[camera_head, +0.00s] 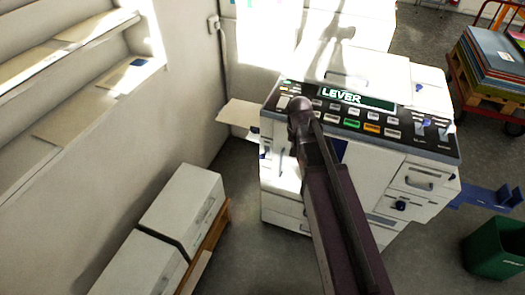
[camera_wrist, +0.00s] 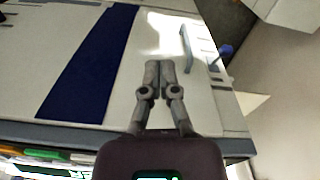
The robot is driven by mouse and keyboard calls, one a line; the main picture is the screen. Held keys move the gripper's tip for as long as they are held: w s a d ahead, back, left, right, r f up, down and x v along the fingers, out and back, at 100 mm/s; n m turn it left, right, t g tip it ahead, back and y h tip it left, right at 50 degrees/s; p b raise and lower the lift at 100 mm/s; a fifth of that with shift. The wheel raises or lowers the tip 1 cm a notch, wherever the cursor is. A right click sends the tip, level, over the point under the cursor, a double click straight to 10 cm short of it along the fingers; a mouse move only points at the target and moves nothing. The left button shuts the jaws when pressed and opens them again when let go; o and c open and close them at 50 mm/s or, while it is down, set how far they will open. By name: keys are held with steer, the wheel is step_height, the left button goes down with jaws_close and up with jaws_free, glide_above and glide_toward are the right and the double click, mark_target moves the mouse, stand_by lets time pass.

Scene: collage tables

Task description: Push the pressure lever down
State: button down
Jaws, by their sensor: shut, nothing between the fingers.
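A white machine (camera_head: 400,190) stands in the head view, with a dark sloping panel of buttons and a display (camera_head: 355,98) reading "LEVER". Small light levers (camera_head: 420,128) show at the panel's right end; I cannot tell whether one of them is the pressure lever. My arm crosses in front of the machine and hides part of the panel's left side. In the wrist view my gripper (camera_wrist: 154,68) is shut and empty, in front of the white machine face. A thin grey handle (camera_wrist: 187,48) is just right of the fingertips; contact cannot be told.
A blue stripe (camera_wrist: 88,62) runs down the machine face. A side tray (camera_head: 240,114) juts out at the machine's left. White boxes (camera_head: 182,205) stand at lower left, a green bin (camera_head: 495,248) at lower right, and a loaded cart (camera_head: 490,65) at upper right.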

steer(key=m, duration=0.2)
glide_above(263, 154)
steer(key=shift+r+t, duration=0.1)
steer(key=shift+t, duration=0.3)
steer(key=f+b, duration=0.7)
steer(key=w+f+b, duration=0.1)
steer(key=f+b, duration=0.2)
steer(key=shift+d+f, duration=0.2)
steer(key=shift+s+a+f+b, duration=0.15)
steer(key=shift+s+f+b, duration=0.2)
steer(key=shift+f+b, duration=0.5)
steer(key=shift+s+a+f+b, duration=0.1)
steer(key=shift+s+f+b, duration=0.25)
steer(key=shift+f+b, duration=0.5)
steer(key=shift+s, duration=0.1)
